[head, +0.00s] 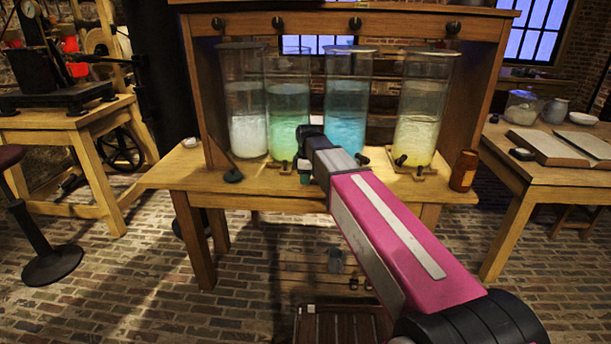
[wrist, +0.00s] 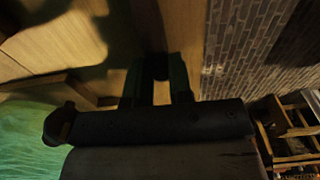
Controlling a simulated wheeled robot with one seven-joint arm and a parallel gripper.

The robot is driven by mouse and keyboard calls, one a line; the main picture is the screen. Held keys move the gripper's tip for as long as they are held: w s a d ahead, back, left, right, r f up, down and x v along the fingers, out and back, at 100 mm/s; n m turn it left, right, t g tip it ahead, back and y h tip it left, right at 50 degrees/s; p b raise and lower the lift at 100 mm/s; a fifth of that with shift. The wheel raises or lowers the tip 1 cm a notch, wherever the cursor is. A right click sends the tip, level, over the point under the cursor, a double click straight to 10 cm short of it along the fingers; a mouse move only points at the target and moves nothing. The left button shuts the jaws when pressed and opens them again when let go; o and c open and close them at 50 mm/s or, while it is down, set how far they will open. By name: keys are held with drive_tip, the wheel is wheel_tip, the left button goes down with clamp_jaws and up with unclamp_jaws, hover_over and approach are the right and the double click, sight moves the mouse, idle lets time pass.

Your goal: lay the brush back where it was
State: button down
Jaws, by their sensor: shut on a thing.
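My gripper (head: 304,176) is at the front of the table, before the green and blue jars, pointing down. In the wrist view its two dark green fingers (wrist: 158,82) are shut on a dark thing (wrist: 158,67), apparently the brush. Its shape is mostly hidden by the fingers and shadow. The wooden table (head: 200,181) lies under the gripper; I cannot tell whether the held thing touches it. The brush cannot be made out clearly in the head view.
Jars of white (head: 245,105), green (head: 287,110), blue (head: 347,100) and yellow (head: 420,110) liquid stand behind the gripper. The table's front edge is close.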

drive_tip(key=c, duration=0.9)
unclamp_jaws()
drive_tip(key=shift+c, duration=0.2)
